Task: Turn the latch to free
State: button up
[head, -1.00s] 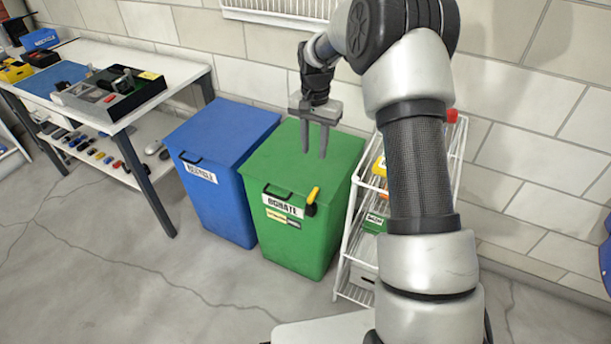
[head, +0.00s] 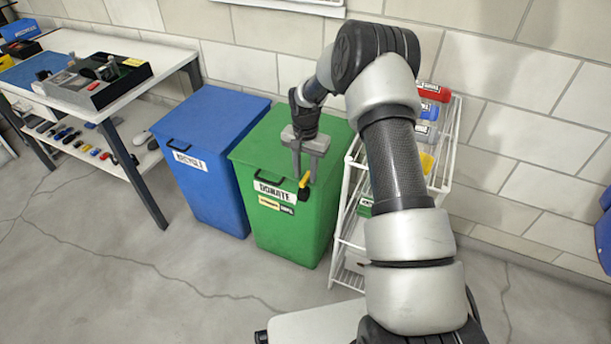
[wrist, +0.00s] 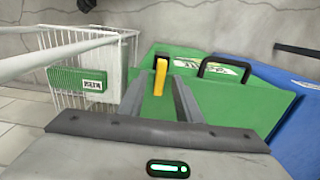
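The latch (head: 305,181) is a yellow handle on a dark base at the front right corner of the green DONATE bin (head: 285,235). In the wrist view the yellow latch handle (wrist: 160,76) stands roughly upright near the bin's front edge. My gripper (head: 304,180) is open, pointing down at the front right of the bin lid. In the wrist view my gripper's fingers (wrist: 158,88) lie on either side of the yellow handle, with space between. I cannot tell how far the tips are from it in depth.
A black lid handle (head: 270,188) is left of the latch. A blue RECYCLE bin (head: 215,205) stands close on the left. A white wire rack (head: 350,225) with boxes stands close on the right. A workbench (head: 190,60) is at far left. Floor in front is clear.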

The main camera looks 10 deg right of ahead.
jog(key=shift+f, duration=0.5)
grip_shut()
